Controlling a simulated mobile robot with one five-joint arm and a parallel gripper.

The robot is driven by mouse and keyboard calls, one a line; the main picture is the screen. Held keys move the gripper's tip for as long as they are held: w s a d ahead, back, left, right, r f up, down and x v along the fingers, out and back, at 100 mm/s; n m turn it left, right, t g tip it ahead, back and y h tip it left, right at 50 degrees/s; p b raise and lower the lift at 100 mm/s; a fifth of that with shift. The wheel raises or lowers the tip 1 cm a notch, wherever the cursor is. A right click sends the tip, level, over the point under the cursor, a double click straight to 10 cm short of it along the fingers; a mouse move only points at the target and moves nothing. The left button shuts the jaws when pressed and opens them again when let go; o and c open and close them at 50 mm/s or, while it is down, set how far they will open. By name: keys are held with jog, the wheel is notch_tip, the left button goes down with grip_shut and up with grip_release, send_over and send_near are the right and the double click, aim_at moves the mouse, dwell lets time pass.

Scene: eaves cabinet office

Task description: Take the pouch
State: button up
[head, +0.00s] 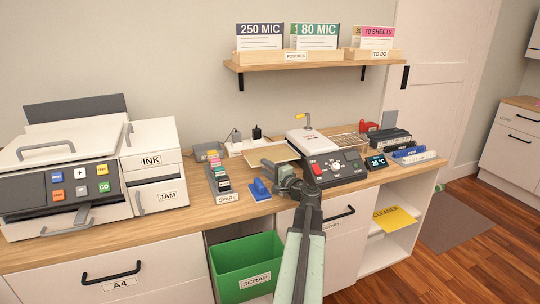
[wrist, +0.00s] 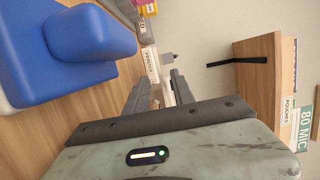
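Upright packs marked 250 MIC (head: 260,36) and 80 MIC (head: 314,36) stand in a wooden holder labelled POUCHES (head: 272,56) on the wall shelf; I cannot tell single pouches apart. In the wrist view, an 80 MIC pack (wrist: 305,125) shows at the right edge. My gripper (head: 275,170) is low over the desk, in front of the laminating machine (head: 325,168) and well below the shelf. In the wrist view, the two fingers of my gripper (wrist: 160,88) stand apart with nothing visibly held between them.
A blue block-like tool (head: 259,190) lies on the desk close left of my gripper, beside the SPARE rack (head: 222,184). A printer (head: 70,165) fills the left. A green SCRAP bin (head: 248,268) stands below. The wall shelf (head: 312,62) overhangs the back.

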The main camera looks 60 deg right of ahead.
aim_at(256, 160)
jog(key=x, duration=0.7)
jog(key=shift+a, duration=0.1)
grip_shut()
